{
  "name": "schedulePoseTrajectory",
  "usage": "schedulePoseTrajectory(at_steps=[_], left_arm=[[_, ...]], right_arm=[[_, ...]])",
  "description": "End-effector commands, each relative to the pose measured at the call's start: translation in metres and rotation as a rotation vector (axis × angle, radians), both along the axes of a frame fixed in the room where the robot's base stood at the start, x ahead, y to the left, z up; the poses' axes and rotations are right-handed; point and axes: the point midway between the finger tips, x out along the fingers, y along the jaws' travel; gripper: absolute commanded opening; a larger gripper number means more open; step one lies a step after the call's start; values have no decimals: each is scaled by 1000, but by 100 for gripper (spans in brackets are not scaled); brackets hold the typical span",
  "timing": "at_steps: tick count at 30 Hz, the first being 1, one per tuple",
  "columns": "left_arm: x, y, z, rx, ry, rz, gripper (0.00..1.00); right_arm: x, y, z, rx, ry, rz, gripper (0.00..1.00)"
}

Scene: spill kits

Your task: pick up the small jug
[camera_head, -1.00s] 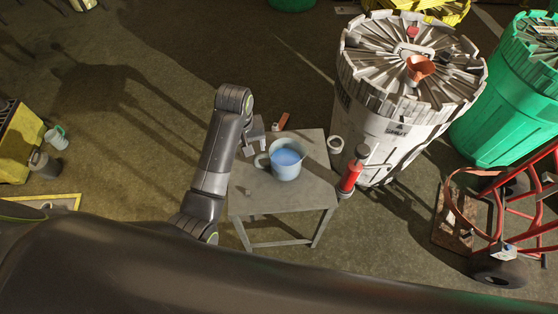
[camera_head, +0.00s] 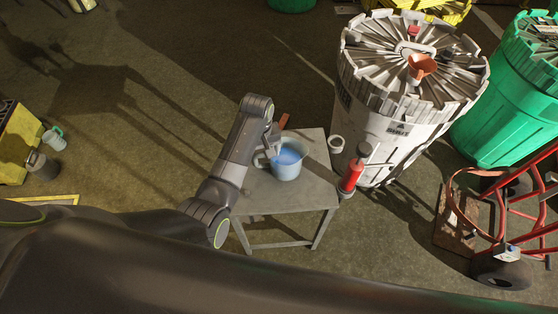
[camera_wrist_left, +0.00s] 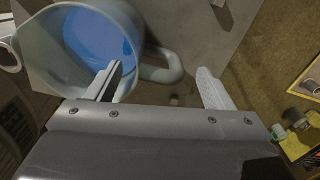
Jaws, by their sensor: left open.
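The small jug (camera_head: 287,172) is pale blue-grey with blue liquid inside. It stands upright on a small grey table (camera_head: 300,197). It fills the upper left of the left wrist view (camera_wrist_left: 45,55), with its handle (camera_wrist_left: 165,72) toward the middle. My left gripper (camera_head: 268,153) is at the jug's handle side. In the left wrist view my left gripper (camera_wrist_left: 160,72) is open, and the handle shows between its two fingers. One finger overlaps the jug's rim in that view; I cannot tell whether it touches. My right gripper is not in view.
On the table's far edge lies an orange-brown item (camera_head: 283,121). A white ring-like item (camera_head: 336,144) and a red cylinder (camera_head: 351,176) are at its right. A big white drum (camera_head: 385,130) stands close behind on the right. A red hand truck (camera_head: 500,215) is farther right.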

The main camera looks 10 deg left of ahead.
Motion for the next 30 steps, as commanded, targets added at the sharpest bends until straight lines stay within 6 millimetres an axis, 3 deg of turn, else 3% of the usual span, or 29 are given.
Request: schedulePoseTrajectory(at_steps=[5, 15, 24, 30], left_arm=[[0, 1, -11, 1, 2, 0, 75], [2, 4, -52, 1, 0, 0, 75], [2, 4, -55, 0, -1, 0, 75], [2, 4, -55, 0, -1, 0, 49]], right_arm=[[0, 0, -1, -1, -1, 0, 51], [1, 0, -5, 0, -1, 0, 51], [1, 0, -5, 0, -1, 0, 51], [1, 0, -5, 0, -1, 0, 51]])
